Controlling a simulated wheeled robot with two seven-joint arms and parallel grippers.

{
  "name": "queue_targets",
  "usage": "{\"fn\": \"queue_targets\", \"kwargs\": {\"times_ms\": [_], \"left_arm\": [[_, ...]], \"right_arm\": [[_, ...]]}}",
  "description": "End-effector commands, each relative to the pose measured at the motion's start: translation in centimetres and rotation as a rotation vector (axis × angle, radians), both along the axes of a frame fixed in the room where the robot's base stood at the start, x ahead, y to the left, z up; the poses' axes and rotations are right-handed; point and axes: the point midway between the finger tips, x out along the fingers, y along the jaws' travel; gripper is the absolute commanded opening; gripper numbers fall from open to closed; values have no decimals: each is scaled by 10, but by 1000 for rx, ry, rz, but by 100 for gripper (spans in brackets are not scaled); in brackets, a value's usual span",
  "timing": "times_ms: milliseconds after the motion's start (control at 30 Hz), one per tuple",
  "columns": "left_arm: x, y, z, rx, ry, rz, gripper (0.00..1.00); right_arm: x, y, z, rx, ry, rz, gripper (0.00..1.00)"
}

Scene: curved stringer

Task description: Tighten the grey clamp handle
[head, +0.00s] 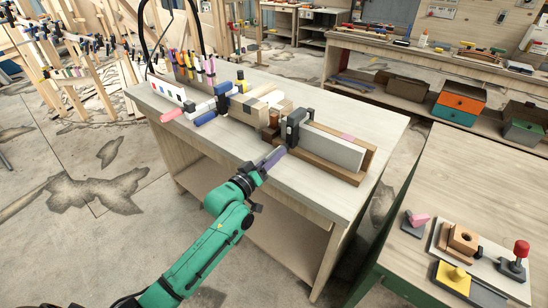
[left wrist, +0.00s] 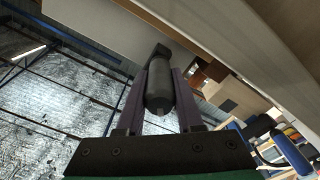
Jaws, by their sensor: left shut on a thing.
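The dark grey clamp (head: 296,127) stands at the front of the bench, against a wooden frame with a pale board (head: 330,150). Its dark grey handle (left wrist: 159,85) shows in the left wrist view, pointing toward my palm between the two purple fingers. My left gripper (head: 279,155) reaches in from the front and is shut on this handle; it also shows in the left wrist view (left wrist: 161,98). In the head view the handle is mostly hidden by the fingers. My right gripper is in neither view.
The bench top (head: 340,105) holds wood blocks (head: 250,106), a pink-handled tool (head: 171,115) and a rack of coloured tools (head: 195,68) left of the clamp. A second table (head: 470,180) with small fixtures stands at right. The bench's front right corner is clear.

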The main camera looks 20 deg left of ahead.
Motion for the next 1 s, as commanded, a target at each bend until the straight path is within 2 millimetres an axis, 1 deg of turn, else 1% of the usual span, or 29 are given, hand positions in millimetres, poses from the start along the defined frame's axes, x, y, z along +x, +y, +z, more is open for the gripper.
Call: {"fn": "queue_targets", "kwargs": {"times_ms": [200,500,733,1000], "left_arm": [[0,0,-1,191,-74,3,0],[0,-1,-1,425,-166,8,0],[0,-1,-1,544,-213,11,0],[0,-1,-1,604,-238,13,0]], "right_arm": [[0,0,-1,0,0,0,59],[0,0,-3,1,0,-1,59],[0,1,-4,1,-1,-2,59],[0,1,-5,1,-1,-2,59]]}}
